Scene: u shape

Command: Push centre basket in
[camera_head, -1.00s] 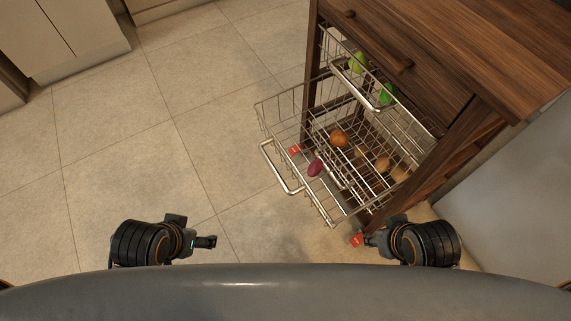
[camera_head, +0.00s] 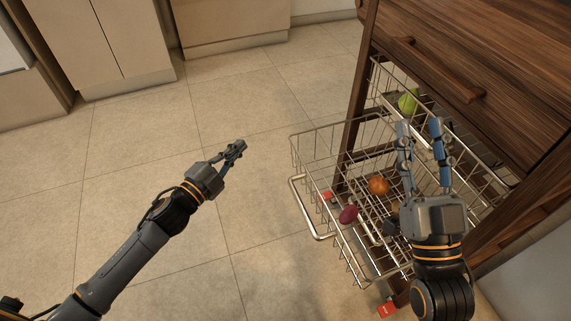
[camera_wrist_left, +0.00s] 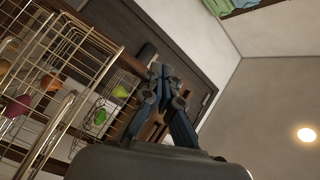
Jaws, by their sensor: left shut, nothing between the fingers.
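A wire basket (camera_head: 320,131) stands pulled out from the dark wooden cart, with its metal handle (camera_head: 303,210) at the front. It holds a red onion (camera_head: 348,214) and an orange-brown vegetable (camera_head: 378,185). A higher wire basket (camera_head: 378,72) holds a green item (camera_head: 408,102). I cannot tell for certain which is the centre basket. My left gripper (camera_head: 238,147) is shut and empty, over the floor left of the pulled-out basket, apart from it. It shows in the left wrist view (camera_wrist_left: 160,72), with basket wires at left. My right gripper (camera_head: 420,124) is open, in front of the cart, hiding part of the baskets.
The cart has a wooden drawer with a bar handle (camera_head: 440,70) above the baskets. Pale cabinets (camera_head: 95,45) stand at the back left. The tiled floor (camera_head: 150,140) between is clear.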

